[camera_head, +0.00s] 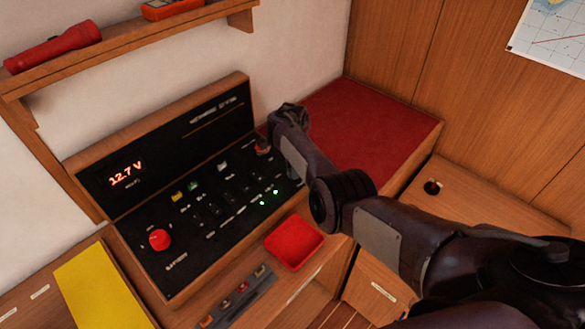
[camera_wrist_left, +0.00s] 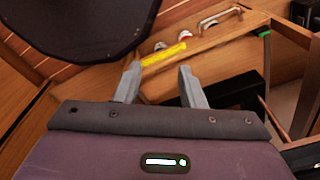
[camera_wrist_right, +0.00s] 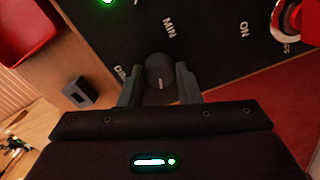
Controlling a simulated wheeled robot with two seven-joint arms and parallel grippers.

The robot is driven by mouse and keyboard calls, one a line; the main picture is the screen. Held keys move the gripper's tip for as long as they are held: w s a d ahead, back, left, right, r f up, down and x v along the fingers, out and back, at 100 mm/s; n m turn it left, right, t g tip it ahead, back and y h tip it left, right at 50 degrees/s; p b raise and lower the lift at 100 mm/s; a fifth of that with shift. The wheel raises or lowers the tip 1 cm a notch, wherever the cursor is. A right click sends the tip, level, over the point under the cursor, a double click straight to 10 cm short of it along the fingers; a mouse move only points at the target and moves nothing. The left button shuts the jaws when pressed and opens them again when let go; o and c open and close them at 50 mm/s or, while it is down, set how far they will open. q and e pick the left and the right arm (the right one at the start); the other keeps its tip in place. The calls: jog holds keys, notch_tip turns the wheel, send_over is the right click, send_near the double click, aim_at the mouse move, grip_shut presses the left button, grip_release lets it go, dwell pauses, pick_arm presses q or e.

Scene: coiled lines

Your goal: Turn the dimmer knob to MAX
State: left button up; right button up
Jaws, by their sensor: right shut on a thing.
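The dimmer knob (camera_wrist_right: 159,68) is a small dark round knob on the black panel (camera_wrist_right: 215,40), seen in the right wrist view. Its pale pointer line faces down the picture, away from the MIN label (camera_wrist_right: 169,28). No MAX label shows. My right gripper (camera_wrist_right: 159,88) is shut on the knob, one finger on each side. In the head view my right gripper (camera_head: 285,115) is at the panel's right end and hides the knob. My left gripper (camera_wrist_left: 158,82) is open and empty in the left wrist view, away from the panel.
A red switch (camera_wrist_right: 288,18) with ON and OFF labels is close to the knob. Another red knob (camera_head: 159,239) is at the panel's left. A red tray (camera_head: 294,242) lies in front of the panel. A shelf (camera_head: 130,37) with a red flashlight (camera_head: 53,46) hangs above.

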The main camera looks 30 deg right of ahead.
jog(key=shift+m, duration=0.7)
jog(key=o, duration=1)
notch_tip(320, 180, up, 8)
jog(key=shift+f+p, duration=0.1)
jog(key=shift+p, duration=0.2)
jog(key=shift+f, duration=0.1)
